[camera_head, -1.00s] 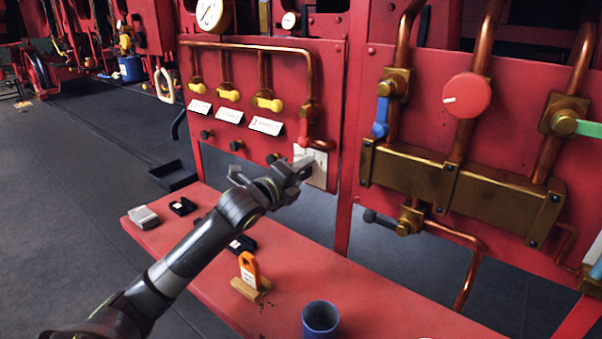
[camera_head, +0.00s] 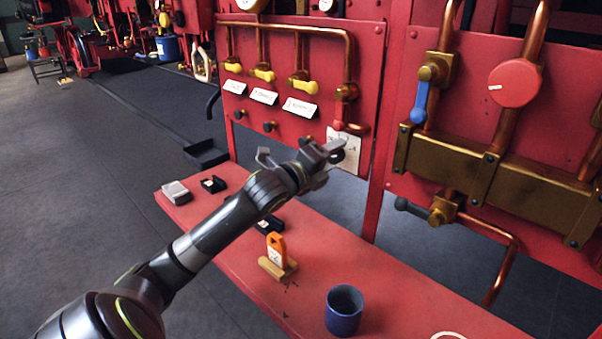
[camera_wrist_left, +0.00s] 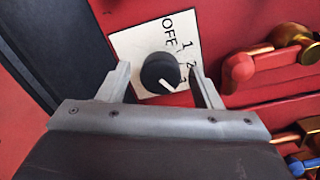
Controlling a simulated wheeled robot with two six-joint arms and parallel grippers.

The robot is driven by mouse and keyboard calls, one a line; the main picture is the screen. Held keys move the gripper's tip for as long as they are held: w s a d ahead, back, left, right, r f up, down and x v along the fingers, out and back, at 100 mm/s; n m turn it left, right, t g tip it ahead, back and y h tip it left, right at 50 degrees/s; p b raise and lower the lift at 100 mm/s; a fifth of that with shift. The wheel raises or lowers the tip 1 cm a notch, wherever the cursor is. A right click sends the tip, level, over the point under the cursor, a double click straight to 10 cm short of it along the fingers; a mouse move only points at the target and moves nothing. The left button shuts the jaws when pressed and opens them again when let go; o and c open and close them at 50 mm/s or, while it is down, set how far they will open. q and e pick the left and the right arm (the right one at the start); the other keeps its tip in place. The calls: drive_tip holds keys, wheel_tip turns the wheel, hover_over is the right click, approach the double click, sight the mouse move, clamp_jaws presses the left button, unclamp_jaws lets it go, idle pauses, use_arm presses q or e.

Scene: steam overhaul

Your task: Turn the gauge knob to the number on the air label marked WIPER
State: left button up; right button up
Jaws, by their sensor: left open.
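The gauge knob (camera_wrist_left: 160,73) is black and round, on a white plate (camera_wrist_left: 128,46) marked OFF, 1, 2 and 3. Its white pointer line slants down to the right, near the 3. In the head view the plate (camera_head: 352,163) is on the red panel, partly behind my gripper. My left gripper (camera_head: 300,154) is open in front of it; in the left wrist view its fingers (camera_wrist_left: 160,76) are on either side of the knob, with gaps showing. Three white air labels (camera_head: 235,87), (camera_head: 264,96), (camera_head: 300,107) are under yellow valves; their writing is too small to read. My right gripper is not in view.
A red bench (camera_head: 222,250) below carries a blue cup (camera_head: 343,311), an orange tag on a wooden stand (camera_head: 278,262) and small dark and grey items. To the right is a panel with a blue lever (camera_head: 420,101) and a red round knob (camera_head: 515,83).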

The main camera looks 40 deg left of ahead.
use_arm(q)
drive_tip(key=s+a+p, duration=0.1)
drive_tip(key=s+p, duration=0.2)
drive_tip(key=s, duration=1.3)
drive_tip(key=shift+r+p, duration=0.2)
drive_tip(key=shift+p, duration=0.2)
drive_tip(key=shift+s, duration=0.1)
